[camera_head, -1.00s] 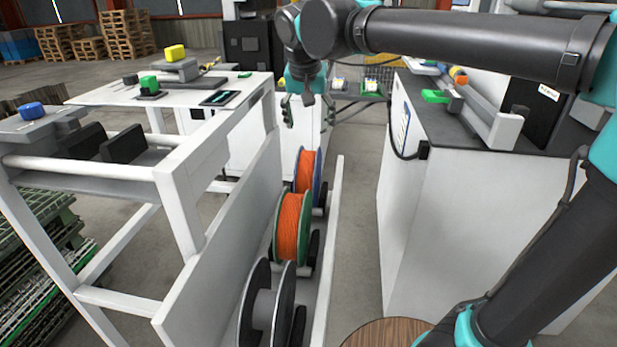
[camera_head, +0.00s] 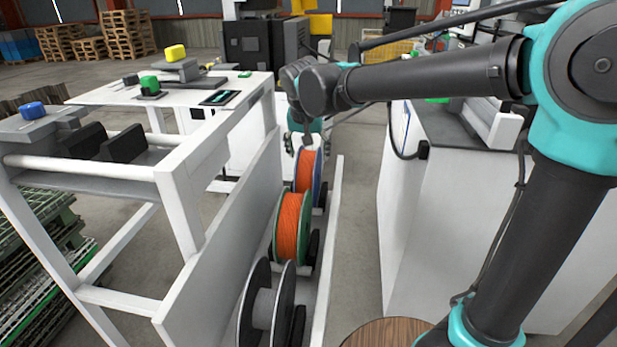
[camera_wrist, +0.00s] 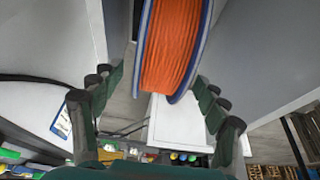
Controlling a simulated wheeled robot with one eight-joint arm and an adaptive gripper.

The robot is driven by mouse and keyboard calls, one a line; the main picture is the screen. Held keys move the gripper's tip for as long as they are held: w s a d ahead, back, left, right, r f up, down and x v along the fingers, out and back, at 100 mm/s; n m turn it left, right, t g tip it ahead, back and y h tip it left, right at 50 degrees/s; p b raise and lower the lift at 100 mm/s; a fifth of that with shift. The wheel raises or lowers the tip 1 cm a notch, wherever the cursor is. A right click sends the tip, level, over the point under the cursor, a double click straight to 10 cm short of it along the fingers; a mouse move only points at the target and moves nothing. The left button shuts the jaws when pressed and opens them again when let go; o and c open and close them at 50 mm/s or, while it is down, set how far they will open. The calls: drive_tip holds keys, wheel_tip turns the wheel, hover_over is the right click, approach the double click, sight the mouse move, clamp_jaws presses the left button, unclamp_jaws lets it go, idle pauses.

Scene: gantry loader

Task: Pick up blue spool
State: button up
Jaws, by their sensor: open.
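The blue spool (camera_head: 317,177) has blue flanges and an orange winding. It stands upright at the far end of the white trough, behind the green-flanged spool. In the wrist view the blue spool (camera_wrist: 173,50) fills the upper middle, between and beyond the open fingers. My gripper (camera_wrist: 158,108) is open with nothing between its fingertips. In the head view my gripper (camera_head: 306,138) is just above and behind the blue spool, its fingers largely hidden. I cannot tell whether any finger touches the spool.
A green-flanged orange spool (camera_head: 291,228) and an empty dark-flanged spool (camera_head: 266,308) stand nearer in the same trough (camera_head: 332,225). A white frame table (camera_head: 185,180) borders it on the left. A white cabinet (camera_head: 440,220) stands to the right, across a clear floor gap.

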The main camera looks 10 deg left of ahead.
drive_tip(key=shift+x, duration=2.3)
clamp_jaws()
drive_tip(key=shift+r, duration=0.1)
